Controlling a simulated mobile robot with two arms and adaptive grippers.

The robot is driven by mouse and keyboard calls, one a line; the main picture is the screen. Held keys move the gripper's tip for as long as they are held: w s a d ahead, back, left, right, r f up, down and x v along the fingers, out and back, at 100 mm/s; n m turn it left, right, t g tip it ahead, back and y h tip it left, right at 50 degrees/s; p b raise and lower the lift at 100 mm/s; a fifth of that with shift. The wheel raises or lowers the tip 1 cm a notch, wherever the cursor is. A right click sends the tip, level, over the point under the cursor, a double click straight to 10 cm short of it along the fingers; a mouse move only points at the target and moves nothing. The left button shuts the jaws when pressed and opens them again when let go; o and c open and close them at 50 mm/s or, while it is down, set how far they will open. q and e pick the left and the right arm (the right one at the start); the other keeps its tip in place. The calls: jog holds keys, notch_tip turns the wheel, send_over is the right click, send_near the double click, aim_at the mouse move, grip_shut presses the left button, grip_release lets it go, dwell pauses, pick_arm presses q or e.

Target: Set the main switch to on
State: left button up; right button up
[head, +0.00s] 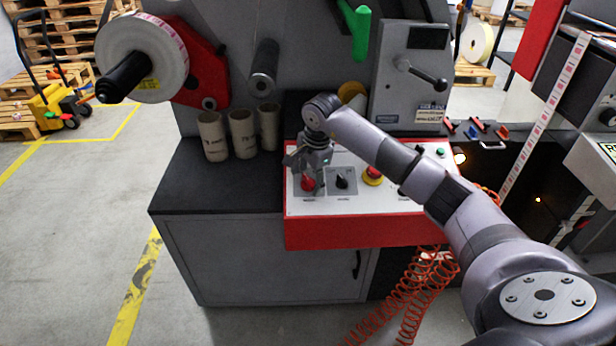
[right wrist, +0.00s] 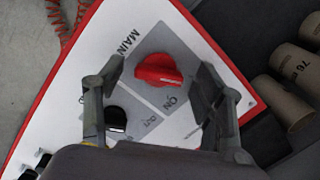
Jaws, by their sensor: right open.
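The main switch is a red rotary knob (right wrist: 159,68) on a grey plate marked MAIN, with the word ON beside it in the right wrist view. Its bar lies nearly crosswise there, and I cannot tell for certain which setting it points to. In the head view the red knob (head: 308,184) is at the left end of the white panel, partly hidden by my right gripper. My right gripper (right wrist: 160,80) is open, pointing down over the knob, with one finger on each side and visible gaps between them. My left gripper is in neither view.
A black selector knob (head: 342,182) and a red-and-yellow emergency stop (head: 373,175) sit right of the switch on the control panel (head: 400,197). Cardboard cores (head: 242,133) stand on the dark cabinet top to the left. A green handle (head: 358,30) hangs above.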

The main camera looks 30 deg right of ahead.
jog(key=shift+f, duration=0.35)
jog(key=shift+c, duration=0.4)
jog(key=c, duration=1.1)
